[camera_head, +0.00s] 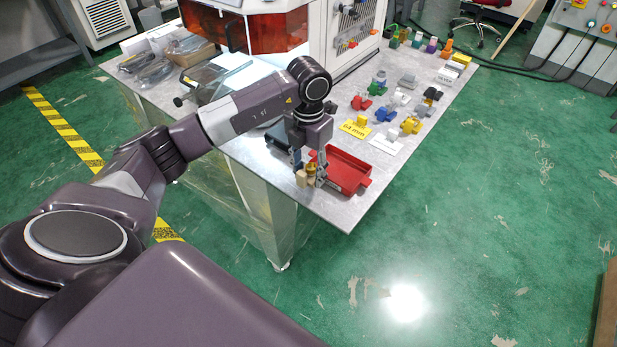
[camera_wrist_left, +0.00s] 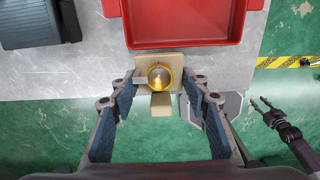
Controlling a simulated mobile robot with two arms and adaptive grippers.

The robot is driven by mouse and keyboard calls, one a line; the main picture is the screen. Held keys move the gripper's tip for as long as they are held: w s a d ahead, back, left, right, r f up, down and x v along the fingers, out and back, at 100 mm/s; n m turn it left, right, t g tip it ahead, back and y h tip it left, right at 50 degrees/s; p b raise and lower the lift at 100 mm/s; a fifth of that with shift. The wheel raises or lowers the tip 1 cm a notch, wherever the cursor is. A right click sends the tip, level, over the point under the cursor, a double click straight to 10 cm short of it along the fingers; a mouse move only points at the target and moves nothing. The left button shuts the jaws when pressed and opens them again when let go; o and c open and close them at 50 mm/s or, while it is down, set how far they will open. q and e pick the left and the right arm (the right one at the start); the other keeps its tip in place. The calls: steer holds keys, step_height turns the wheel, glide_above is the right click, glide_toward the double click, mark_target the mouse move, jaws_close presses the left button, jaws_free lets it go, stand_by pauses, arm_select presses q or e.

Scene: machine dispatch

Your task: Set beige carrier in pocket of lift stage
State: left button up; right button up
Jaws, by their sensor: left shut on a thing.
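The beige carrier (camera_wrist_left: 160,111) is between the fingers of my left gripper (camera_wrist_left: 160,82), which is shut on it. A round gold piece (camera_wrist_left: 160,76) sits on the carrier. In the head view the carrier (camera_head: 301,178) and my left gripper (camera_head: 308,172) are at the table's front edge, beside the red tray (camera_head: 349,171). In the left wrist view the carrier is just below the red tray's near wall (camera_wrist_left: 185,43). My right gripper (camera_wrist_left: 265,105) shows at the right of that view, with fingers apart and empty. I cannot identify the lift stage for certain.
The grey table (camera_head: 240,150) holds several small coloured parts and a yellow label plate (camera_head: 355,128) behind the tray. A dark block (camera_wrist_left: 28,22) lies left of the tray. A machine with orange panels (camera_head: 280,28) stands at the back. Green floor is open to the right.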

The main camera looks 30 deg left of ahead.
mark_target(308, 180)
arm_select(q)
step_height(308, 180, down, 3)
steer(key=shift+r, duration=0.15)
steer(key=shift+f, duration=0.25)
steer(key=shift+f, duration=0.1)
steer(key=o, duration=1.4)
steer(key=shift+c, duration=0.2)
steer(key=shift+r, duration=0.6)
step_height(308, 180, up, 11)
steer(key=shift+r+b, duration=0.1)
steer(key=shift+b, duration=0.85)
